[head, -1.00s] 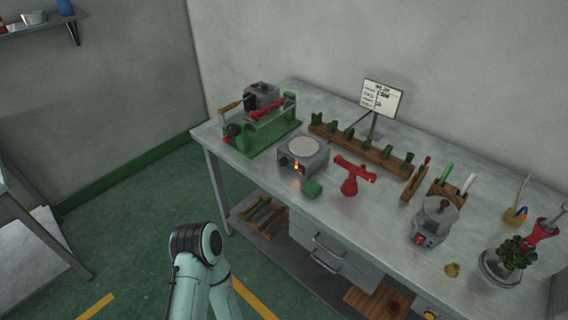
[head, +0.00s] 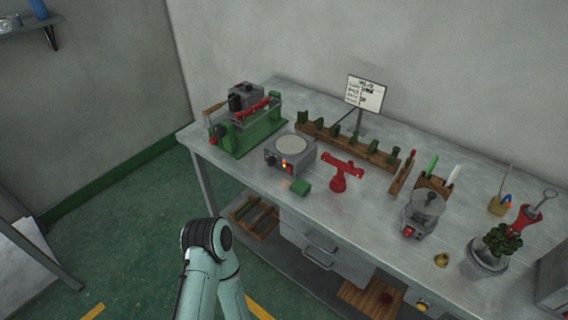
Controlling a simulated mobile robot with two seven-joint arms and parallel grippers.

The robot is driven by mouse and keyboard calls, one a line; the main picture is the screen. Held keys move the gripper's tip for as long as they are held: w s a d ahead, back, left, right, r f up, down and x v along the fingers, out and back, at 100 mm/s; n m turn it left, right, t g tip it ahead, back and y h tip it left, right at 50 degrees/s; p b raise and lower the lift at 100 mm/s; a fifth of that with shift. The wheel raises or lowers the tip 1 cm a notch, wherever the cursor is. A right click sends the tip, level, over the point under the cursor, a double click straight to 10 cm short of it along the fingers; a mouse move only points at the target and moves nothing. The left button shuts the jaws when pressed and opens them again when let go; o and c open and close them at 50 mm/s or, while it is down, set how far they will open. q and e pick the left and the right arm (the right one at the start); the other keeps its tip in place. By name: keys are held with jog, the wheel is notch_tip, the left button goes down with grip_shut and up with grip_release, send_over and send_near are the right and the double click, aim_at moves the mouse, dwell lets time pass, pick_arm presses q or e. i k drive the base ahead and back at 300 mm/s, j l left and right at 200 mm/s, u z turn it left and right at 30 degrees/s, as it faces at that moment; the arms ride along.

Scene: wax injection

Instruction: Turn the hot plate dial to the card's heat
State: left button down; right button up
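The hot plate (head: 290,152) is a grey box with a pale round top, on the left half of the metal bench. Its dark dial (head: 271,158) is on the front face, beside small glowing red and orange lights (head: 285,164). The dial's setting is too small to read. The white card (head: 365,94) stands on a post at the back of the bench; its writing is too small to read. One of my arms shows at the bottom, below the bench front, with its elbow raised. Neither of my grippers is in view.
A green clamp machine (head: 247,130) stands left of the hot plate. A green block (head: 300,187) and red stand (head: 341,172) are close to its front and right. A wooden rack (head: 345,149) is behind.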

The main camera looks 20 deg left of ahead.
aim_at(271, 161)
jog(key=j+z, duration=0.2)
jog(key=z, duration=0.2)
jog(key=j+z, duration=0.2)
jog(key=z, duration=0.25)
jog(key=j+z, duration=0.2)
jog(key=z, duration=0.2)
jog(key=k+j+z, duration=0.3)
jog(key=j, duration=0.15)
jog(key=k+j+z, duration=0.3)
jog(key=j, duration=0.15)
jog(key=k+j+z, duration=0.25)
jog(key=k+j, duration=0.4)
jog(key=j, duration=0.15)
